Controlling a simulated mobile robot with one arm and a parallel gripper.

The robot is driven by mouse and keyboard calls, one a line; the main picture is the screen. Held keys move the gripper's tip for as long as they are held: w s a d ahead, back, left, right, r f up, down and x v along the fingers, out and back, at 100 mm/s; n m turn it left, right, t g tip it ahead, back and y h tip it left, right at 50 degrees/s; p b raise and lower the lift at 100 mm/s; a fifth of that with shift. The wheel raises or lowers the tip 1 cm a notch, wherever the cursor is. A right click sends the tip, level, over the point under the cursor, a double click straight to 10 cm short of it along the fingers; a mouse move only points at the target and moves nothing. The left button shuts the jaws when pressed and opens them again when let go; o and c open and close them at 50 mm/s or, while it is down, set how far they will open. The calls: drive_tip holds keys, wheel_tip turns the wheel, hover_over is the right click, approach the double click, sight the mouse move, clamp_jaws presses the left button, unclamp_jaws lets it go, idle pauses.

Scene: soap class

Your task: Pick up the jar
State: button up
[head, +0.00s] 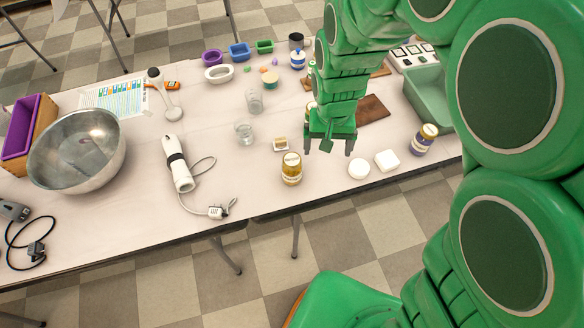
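A jar (291,172) with a gold body, a light label and a pale lid stands upright near the front edge of the table. A second jar (421,145), with a gold lid and a white and purple label, stands tilted in the picture at the right. My gripper (328,149) points down, its two fingers apart with nothing visible between them. It is above the table, to the upper right of the gold jar and left of the purple-labelled one, and touches neither. My green arm hides part of the table behind it.
The white table (140,200) holds a steel bowl (77,150), a stick blender (178,165), clear beakers (244,132), two white pieces (387,160) and a small tan block (281,144). A green bin (428,95) stands at the right. The front edge lies close below the gold jar.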

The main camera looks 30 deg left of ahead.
sight(292, 158)
drive_tip(key=shift+n, duration=0.6)
drive_tip(key=a+f, duration=0.2)
drive_tip(key=a, duration=0.1)
drive_tip(key=s+a+f, duration=0.1)
drive_tip(key=a+f, duration=0.1)
drive_tip(key=s+a+f, duration=0.1)
drive_tip(key=a+f, duration=0.1)
drive_tip(key=a, duration=0.1)
drive_tip(key=shift+a+f, duration=0.2)
drive_tip(key=shift+a, duration=0.1)
drive_tip(key=shift+f, duration=1.25)
drive_tip(key=shift+s+d+f, duration=0.1)
drive_tip(key=shift+s+f, duration=0.05)
drive_tip(key=shift+f, duration=0.85)
drive_tip(key=shift+s+f, duration=0.1)
drive_tip(key=shift+f, duration=1.5)
drive_tip(key=c, duration=1.3)
drive_tip(key=shift+c, duration=0.2)
drive_tip(key=shift+r, duration=0.1)
